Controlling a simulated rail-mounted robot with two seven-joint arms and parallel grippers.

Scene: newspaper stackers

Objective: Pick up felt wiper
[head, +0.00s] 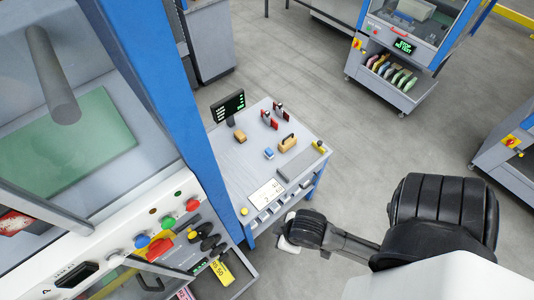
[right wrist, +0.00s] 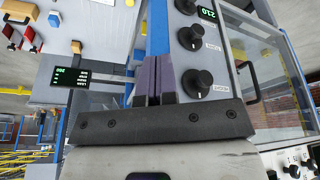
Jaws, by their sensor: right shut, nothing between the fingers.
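Several small items lie on the grey cart top (head: 228,160) in the head view. I cannot tell for certain which is the felt wiper; candidates are a tan block with a dark handle (head: 287,143), a smaller tan block (head: 240,136) and a blue block (head: 269,153). My right gripper (head: 285,245) is low beside the front of the cart, apart from these items. In the right wrist view its dark fingers (right wrist: 153,78) are together with nothing between them. My left gripper is not in view.
Two red-handled tools (head: 270,119) and a black display (head: 228,106) stand on the cart. A blue-framed machine with a button panel (head: 168,235) is at left. Black knobs (right wrist: 197,83) show near my right fingers. Grey floor (head: 410,135) is open to the right.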

